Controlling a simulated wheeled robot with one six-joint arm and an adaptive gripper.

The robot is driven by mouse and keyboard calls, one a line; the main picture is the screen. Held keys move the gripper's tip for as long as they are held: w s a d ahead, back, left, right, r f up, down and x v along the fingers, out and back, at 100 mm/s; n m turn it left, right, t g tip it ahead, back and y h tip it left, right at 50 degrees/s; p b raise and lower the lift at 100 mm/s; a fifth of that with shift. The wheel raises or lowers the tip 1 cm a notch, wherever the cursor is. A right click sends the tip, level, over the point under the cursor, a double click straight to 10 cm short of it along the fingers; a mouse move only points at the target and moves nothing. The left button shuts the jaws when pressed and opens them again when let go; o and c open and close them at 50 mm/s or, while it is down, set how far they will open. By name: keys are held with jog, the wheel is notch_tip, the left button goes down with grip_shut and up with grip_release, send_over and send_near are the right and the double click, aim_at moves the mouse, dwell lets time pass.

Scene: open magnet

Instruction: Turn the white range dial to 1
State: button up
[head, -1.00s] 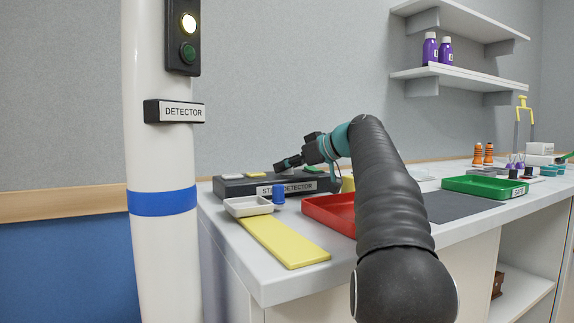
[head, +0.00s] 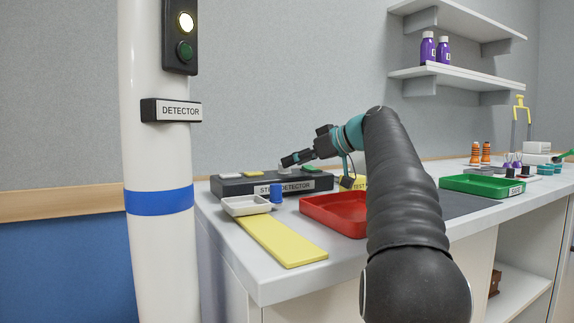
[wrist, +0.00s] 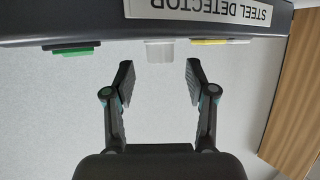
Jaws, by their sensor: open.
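The steel detector box (head: 235,187) sits at the back left of the bench, and it fills the top of the wrist view (wrist: 60,24), upside down. The white dial (wrist: 160,52) stands out from its top face, and a small part shows in the head view (head: 285,170). My gripper (wrist: 160,75) is open, its two fingers spread to either side of the dial's line. Their tips look apart from the dial and touch nothing. In the head view my gripper (head: 285,162) is just above the box. The dial's markings cannot be read.
A green button (wrist: 76,50) and a yellow one (wrist: 220,42) flank the dial. A grey tray (head: 235,212), a blue cylinder (head: 276,195), a red tray (head: 325,225) and a yellow strip (head: 285,245) lie in front. A white post (head: 158,260) stands left.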

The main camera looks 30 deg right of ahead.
jog(key=v, duration=0.8)
dwell(0.4)
